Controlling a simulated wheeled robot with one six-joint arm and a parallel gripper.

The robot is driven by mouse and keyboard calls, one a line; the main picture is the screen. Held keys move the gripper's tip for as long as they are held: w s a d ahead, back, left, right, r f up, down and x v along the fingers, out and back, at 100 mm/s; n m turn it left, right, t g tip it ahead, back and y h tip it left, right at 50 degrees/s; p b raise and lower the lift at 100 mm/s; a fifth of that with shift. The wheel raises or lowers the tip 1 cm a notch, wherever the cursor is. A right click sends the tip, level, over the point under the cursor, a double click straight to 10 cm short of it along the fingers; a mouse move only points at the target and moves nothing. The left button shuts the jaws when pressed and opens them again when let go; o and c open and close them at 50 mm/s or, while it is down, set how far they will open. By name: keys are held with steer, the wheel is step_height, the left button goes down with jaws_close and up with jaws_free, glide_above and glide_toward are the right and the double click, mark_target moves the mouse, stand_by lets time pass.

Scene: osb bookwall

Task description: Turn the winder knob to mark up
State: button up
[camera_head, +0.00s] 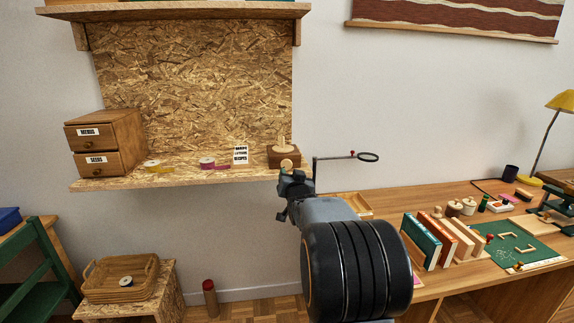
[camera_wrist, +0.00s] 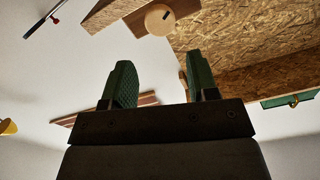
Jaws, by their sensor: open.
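The winder is a small wooden box (camera_head: 283,151) with a pale peg on top, standing at the right end of the OSB shelf. My gripper (camera_head: 283,182) is just below and in front of the knob. In the wrist view its two green fingers (camera_wrist: 160,65) are apart, with nothing between them, and do not touch the knob.
A lettered card (camera_head: 240,154), a pink ribbon roll (camera_head: 207,163) and a yellow one (camera_head: 152,166) are left on the shelf (camera_head: 120,184). Upright books (camera_head: 420,240) stand on the desk at right.

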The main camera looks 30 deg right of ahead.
mark_target(287, 165)
steer(key=p+x, duration=0.1)
steer(key=x, duration=0.8)
steer(key=shift+w+d, duration=0.15)
steer(key=shift+w, duration=0.2)
steer(key=shift+c, duration=0.5)
steer(key=c, duration=0.6)
steer(key=shift+o, duration=0.2)
steer(key=shift+f, duration=0.1)
steer(key=shift+n+b, duration=0.3)
steer(key=n+b, duration=0.1)
steer(key=b, duration=0.1)
steer(key=shift+f+n+b, duration=0.15)
steer(key=shift+n+b, duration=0.15)
steer(key=shift+n, duration=0.1)
steer(key=n+b, duration=0.3)
steer(key=shift+r, duration=0.2)
steer(key=shift+n, duration=0.4)
